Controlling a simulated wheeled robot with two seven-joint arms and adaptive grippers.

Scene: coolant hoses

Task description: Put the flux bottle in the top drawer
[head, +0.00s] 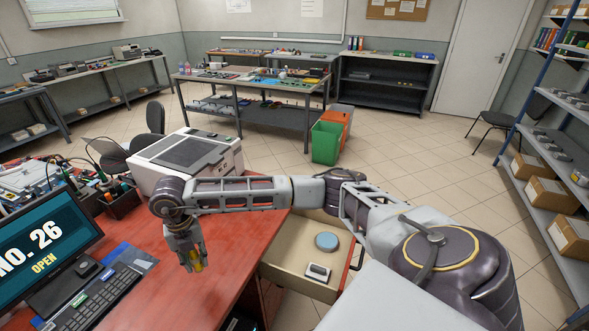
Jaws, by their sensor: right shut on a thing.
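My right gripper (190,267) points down over the red desk, to the left of the open drawer. It is shut on a small yellow thing (197,260), likely the flux bottle, which is mostly hidden by the fingers. The top drawer (287,255) is pulled out of the desk's right side. It holds a blue round object (326,241) and a small white and dark object (318,272). My right arm crosses above its far end. My left gripper is out of view.
The red desk (150,245) carries a keyboard (98,300), a mouse (87,267), a monitor (40,245) and a white machine (190,155). The desk top between the keyboard and drawer is bare. Green (325,143) and orange bins stand on the floor behind.

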